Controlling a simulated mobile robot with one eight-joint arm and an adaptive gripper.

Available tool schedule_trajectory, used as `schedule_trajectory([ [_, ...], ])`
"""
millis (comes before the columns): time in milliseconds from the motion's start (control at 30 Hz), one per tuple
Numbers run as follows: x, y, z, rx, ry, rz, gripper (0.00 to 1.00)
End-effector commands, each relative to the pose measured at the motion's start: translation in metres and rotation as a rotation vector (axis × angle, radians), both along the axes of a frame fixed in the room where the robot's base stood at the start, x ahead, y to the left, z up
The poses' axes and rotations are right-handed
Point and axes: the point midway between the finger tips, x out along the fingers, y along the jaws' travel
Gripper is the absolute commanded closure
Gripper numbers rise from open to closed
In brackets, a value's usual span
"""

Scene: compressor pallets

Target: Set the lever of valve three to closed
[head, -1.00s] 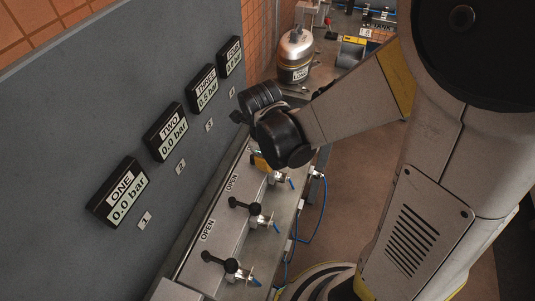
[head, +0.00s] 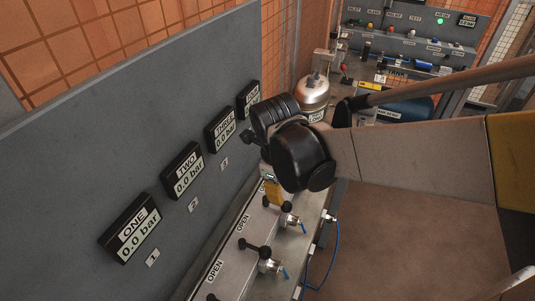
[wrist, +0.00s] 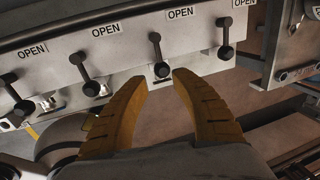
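Valve three's lever (wrist: 158,57), black with a round knob, is third from left in the wrist view. In the head view my gripper (head: 271,192) reaches down at the valve bench, partly hiding valve three. Gauge three (head: 222,130) appears to read 0.0 bar.
Similar levers (wrist: 85,75) (wrist: 226,40) flank it, with another further left (wrist: 17,95). The grey gauge wall (head: 70,170) stands close left of the arm. A blue hose (head: 330,255) hangs at the bench's right edge. A silver tank (head: 313,92) stands beyond.

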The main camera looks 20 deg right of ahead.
Motion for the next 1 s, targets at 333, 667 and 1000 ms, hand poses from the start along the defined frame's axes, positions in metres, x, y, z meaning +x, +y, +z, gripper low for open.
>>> schedule_trajectory([
  [333,-0.006,0.005,0.037,0.000,0.000,0.000,0.69],
  [667,-0.006,0.005,0.038,0.000,0.000,-0.001,0.69],
  [1000,-0.019,-0.004,0.048,-0.036,-0.032,0.369,0.69],
])
